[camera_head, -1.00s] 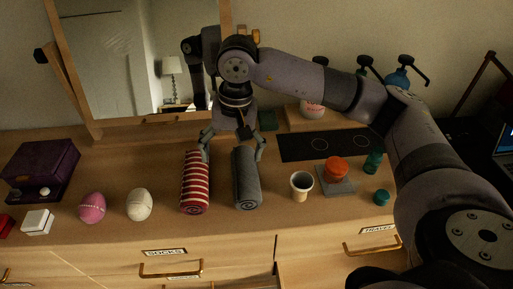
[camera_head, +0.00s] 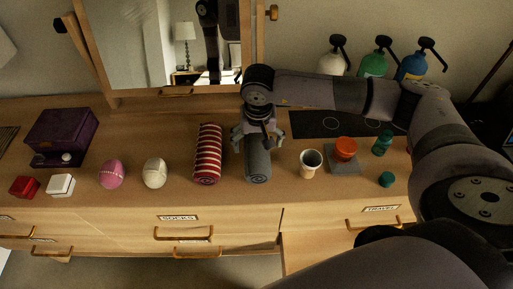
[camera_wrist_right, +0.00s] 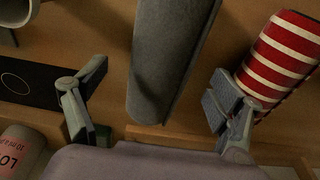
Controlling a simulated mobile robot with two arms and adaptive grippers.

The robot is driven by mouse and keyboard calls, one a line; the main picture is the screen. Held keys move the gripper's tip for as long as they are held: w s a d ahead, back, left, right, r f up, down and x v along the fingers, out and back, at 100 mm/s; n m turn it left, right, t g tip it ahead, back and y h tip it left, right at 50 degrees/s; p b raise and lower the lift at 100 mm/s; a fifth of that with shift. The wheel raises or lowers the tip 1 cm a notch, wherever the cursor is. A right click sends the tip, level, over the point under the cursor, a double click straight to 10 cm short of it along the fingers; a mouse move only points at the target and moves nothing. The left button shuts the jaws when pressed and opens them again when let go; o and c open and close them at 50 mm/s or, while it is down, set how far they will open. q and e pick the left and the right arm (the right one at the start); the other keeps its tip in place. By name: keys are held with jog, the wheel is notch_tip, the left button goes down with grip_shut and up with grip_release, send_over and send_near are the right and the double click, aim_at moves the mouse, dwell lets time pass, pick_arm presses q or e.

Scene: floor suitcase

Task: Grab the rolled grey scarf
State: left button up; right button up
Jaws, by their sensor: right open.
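The rolled grey scarf (camera_head: 257,165) lies on the dresser top, its length running from back to front. It also shows in the right wrist view (camera_wrist_right: 170,55), between the two open fingers. My right gripper (camera_head: 259,138) is open over the back end of the scarf, one finger on each side of it. In the right wrist view the right gripper (camera_wrist_right: 158,100) has gaps between both fingers and the scarf. The finger at the right there is close to the red striped roll (camera_wrist_right: 285,60). My left gripper is not in view.
The red striped roll (camera_head: 208,155) lies just left of the scarf. A white cup (camera_head: 310,165) stands to its right, then an orange jar (camera_head: 346,149) on a grey pad. A mirror (camera_head: 165,45) and pump bottles (camera_head: 375,60) stand behind. Dresser space in front is narrow.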

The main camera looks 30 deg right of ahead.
aim_at(257, 144)
jog(key=f+p, duration=0.1)
jog(key=w+f, duration=0.1)
jog(key=f, duration=0.1)
jog(key=shift+f+p, duration=0.3)
jog(key=shift+p, duration=0.05)
jog(key=shift+d+f, duration=0.1)
jog(key=shift+f, duration=0.4)
jog(key=shift+c, duration=0.6)
jog(key=c, duration=1.2)
